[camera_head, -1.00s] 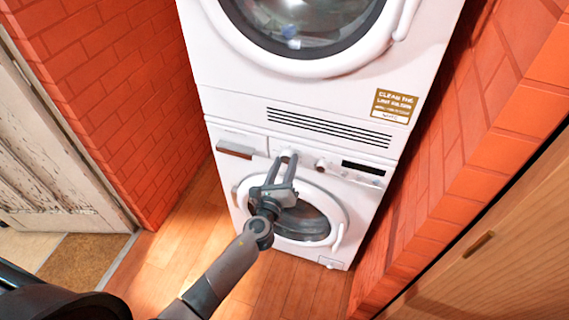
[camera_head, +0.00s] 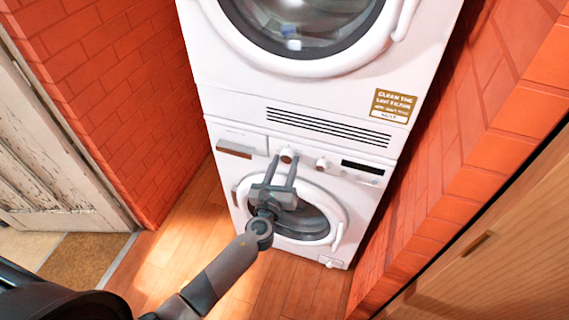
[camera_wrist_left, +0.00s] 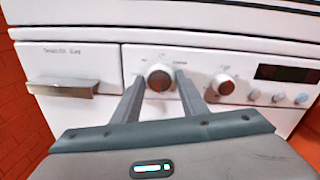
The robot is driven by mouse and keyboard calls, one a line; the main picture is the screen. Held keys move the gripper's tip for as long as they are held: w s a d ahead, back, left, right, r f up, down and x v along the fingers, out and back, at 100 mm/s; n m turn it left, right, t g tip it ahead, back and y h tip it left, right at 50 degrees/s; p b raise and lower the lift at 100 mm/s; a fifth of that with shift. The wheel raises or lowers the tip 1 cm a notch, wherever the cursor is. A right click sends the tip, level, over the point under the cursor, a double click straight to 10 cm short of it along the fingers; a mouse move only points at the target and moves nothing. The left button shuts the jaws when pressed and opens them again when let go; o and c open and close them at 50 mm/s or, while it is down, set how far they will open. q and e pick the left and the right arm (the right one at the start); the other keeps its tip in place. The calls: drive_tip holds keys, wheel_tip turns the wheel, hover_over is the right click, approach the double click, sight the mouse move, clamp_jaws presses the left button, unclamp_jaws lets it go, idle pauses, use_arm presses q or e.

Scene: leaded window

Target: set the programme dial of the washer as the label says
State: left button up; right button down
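The washer (camera_head: 239,185) is the lower white machine of a stack. Its left dial (camera_head: 288,155) is a round knob with small print around it; it also shows in the wrist view (camera_wrist_left: 160,77). The print and the dial's pointer are too small to read. A second knob (camera_wrist_left: 222,84) sits to its right. My left gripper (camera_head: 283,161) is open in front of the left dial. In the wrist view its fingers (camera_wrist_left: 159,83) stand apart on either side of the dial, apparently just short of it and empty. My right gripper is not in view.
A dryer (camera_head: 230,104) stands on the washer; its gold and white label (camera_head: 394,105) mentions the lint filter. The washer has a drawer handle (camera_wrist_left: 64,87), a dark display (camera_wrist_left: 287,74) and small buttons below it. Brick walls close in both sides.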

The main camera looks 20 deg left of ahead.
use_arm(q)
drive_tip(key=shift+o, duration=1.1)
